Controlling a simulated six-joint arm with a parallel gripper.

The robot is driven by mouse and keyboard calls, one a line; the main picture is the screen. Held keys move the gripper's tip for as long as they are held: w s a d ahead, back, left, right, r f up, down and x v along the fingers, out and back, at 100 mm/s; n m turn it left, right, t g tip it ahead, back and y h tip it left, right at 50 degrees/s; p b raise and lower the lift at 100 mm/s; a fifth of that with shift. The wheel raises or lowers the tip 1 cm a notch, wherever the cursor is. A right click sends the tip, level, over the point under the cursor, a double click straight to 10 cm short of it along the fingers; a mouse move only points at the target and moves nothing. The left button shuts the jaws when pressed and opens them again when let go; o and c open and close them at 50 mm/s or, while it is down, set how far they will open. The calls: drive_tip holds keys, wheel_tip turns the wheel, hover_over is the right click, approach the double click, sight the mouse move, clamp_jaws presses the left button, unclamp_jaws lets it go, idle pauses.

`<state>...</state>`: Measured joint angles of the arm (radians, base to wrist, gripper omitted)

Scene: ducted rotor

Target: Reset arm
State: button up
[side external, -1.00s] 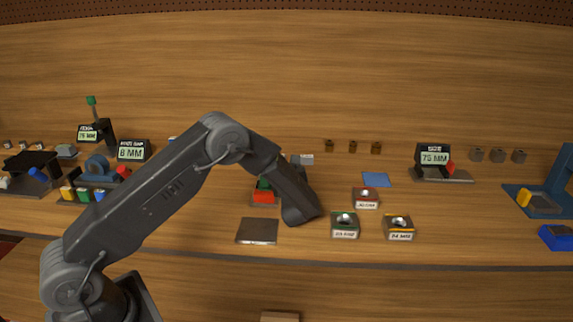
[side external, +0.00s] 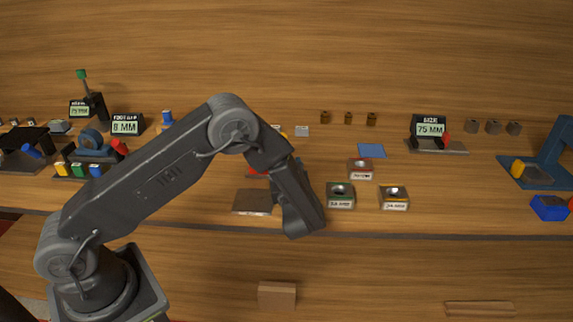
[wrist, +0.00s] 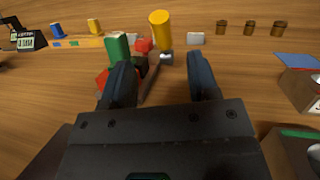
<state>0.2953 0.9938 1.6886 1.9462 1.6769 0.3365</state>
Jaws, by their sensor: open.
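My gripper (wrist: 160,85) shows in the wrist view with its two dark fingers spread apart and nothing between them. In the side view my arm reaches right over the bench, and the end of my gripper (side external: 304,230) hangs low near the bench's front strip. The left finger partly covers the green cylinder and another red piece.
A grey plate (side external: 251,202) lies left of my gripper. Wooden blocks (side external: 277,295) lie in front.

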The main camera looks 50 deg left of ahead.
drive_tip(key=shift+s+a+r+n+g, duration=0.2)
drive_tip(key=shift+r+n+g, duration=0.1)
drive_tip(key=shift+g, duration=0.1)
drive_tip(key=s+a+r+n+g+h, duration=0.2)
drive_tip(key=s+r+n+g+h, duration=0.1)
drive_tip(key=s+r+n+g, duration=0.4)
drive_tip(key=s+a+r+n+g+h, duration=0.1)
drive_tip(key=s+r+n+g+h, duration=0.2)
drive_tip(key=s+n, duration=0.45)
drive_tip(key=s+d+r+n+t+h, duration=0.2)
drive_tip(key=s+d+r+n+h, duration=0.1)
drive_tip(key=s+d+n+h, duration=0.1)
drive_tip(key=s+d+r+n+t+h, duration=0.2)
drive_tip(key=s+d+r+n+h, duration=0.1)
drive_tip(key=s+d+h, duration=0.4)
drive_tip(key=s+d+n, duration=0.1)
drive_tip(key=s, duration=0.1)
drive_tip(key=shift+s+r+t, duration=0.25)
drive_tip(key=shift+s+t, duration=0.05)
drive_tip(key=shift+s, duration=0.1)
